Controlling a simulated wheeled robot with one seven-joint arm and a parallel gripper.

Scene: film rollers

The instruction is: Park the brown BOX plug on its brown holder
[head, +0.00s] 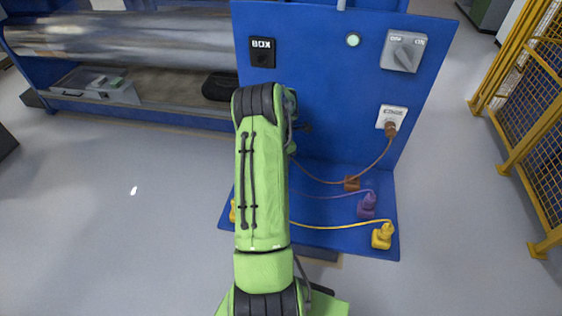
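My green arm reaches up the middle of the picture toward the blue panel, and its upper end hides my gripper. A brown plug (390,130) sits at the white socket on the right of the panel. Its brown cable (325,181) sags to the left and passes behind my arm, so its other end is hidden. A brown block (352,183), seemingly the brown holder, stands on the blue shelf with no plug clearly seen on it. The black BOX socket (262,52) is at the panel's upper left; no plug shows in it.
A purple plug (367,205) and a yellow plug (382,235) stand on the blue shelf (335,240), with cables running left behind my arm. A rotary switch (404,51) is at the panel's upper right. Yellow fencing (520,110) stands at right; the left floor is clear.

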